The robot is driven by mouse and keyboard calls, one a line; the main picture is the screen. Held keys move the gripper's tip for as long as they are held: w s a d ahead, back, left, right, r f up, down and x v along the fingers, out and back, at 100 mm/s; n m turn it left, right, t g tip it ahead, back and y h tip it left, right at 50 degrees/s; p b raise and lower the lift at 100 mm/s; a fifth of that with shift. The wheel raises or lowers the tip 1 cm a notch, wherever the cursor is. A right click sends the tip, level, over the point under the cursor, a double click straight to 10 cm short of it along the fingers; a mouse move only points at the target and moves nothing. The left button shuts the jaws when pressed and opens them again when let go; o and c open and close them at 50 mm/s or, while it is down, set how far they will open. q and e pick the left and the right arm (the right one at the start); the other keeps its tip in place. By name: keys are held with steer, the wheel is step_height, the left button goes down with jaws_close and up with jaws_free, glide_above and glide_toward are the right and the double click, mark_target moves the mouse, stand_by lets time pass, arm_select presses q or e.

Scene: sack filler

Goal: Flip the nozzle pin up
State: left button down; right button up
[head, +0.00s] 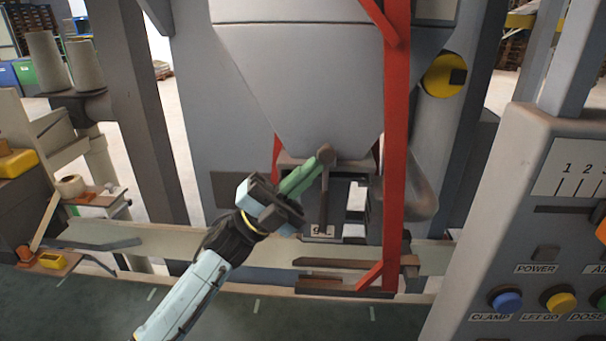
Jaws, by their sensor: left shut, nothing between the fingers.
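The nozzle pin (324,200) is a dark narrow bar. It hangs down from a round knob (326,152) in front of the grey nozzle block below the hopper (305,75). My left gripper (314,167) comes up from the lower left, with its green fingers shut and empty. The fingertips are at the upper end of the pin, just left of and below the knob. I cannot tell whether they touch it. The fingers hide part of the nozzle block's left side. My right gripper is not in view.
A red upright post (395,150) stands close right of the nozzle. A control panel (540,220) with coloured buttons fills the right side. A pale conveyor rail (200,245) runs below. Thread cones (45,60) and a bench with yellow bins stand at the left.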

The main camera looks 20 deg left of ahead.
arm_select(q)
steer(key=shift+r, duration=0.1)
step_height(320, 180, up, 4)
steer(key=shift+a+f+p, duration=0.1)
steer(key=shift+f+p, duration=0.05)
steer(key=shift+p, duration=0.9)
steer(key=b+v, duration=0.6)
steer(key=v, duration=0.8)
steer(key=shift+f, duration=0.2)
